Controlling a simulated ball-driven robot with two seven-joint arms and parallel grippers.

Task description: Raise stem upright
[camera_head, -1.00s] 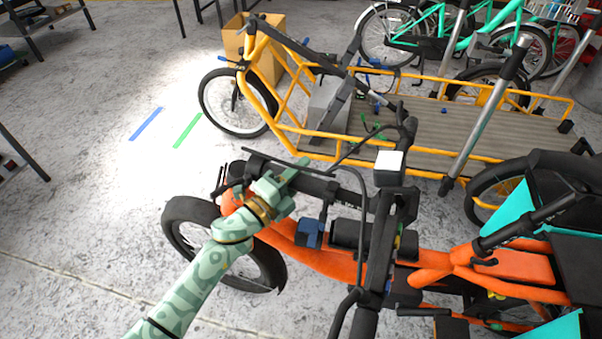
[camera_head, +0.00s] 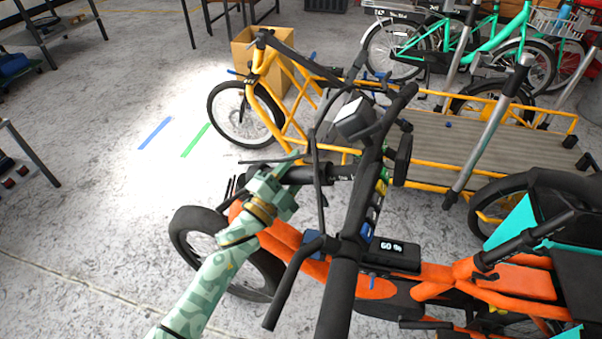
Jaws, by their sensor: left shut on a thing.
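The orange cargo bike (camera_head: 285,240) stands in front of me. Its stem (camera_head: 315,174) is a black tube that runs from its front end toward the handlebar (camera_head: 362,190). The stem is tilted, with the handlebar end toward me. The handlebar carries a white-faced headlight (camera_head: 354,118), coloured buttons and black grips. My left gripper (camera_head: 282,189) is shut at the stem's lower part, near the head of the frame. Its fingers partly hide the stem there, and the exact contact is hard to see. My right gripper is not in view.
A yellow cargo bike (camera_head: 440,143) with a flat wooden deck stands just behind. A cardboard box (camera_head: 277,72) and green bikes (camera_head: 465,45) are farther back. A grey post (camera_head: 487,135) rises at right.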

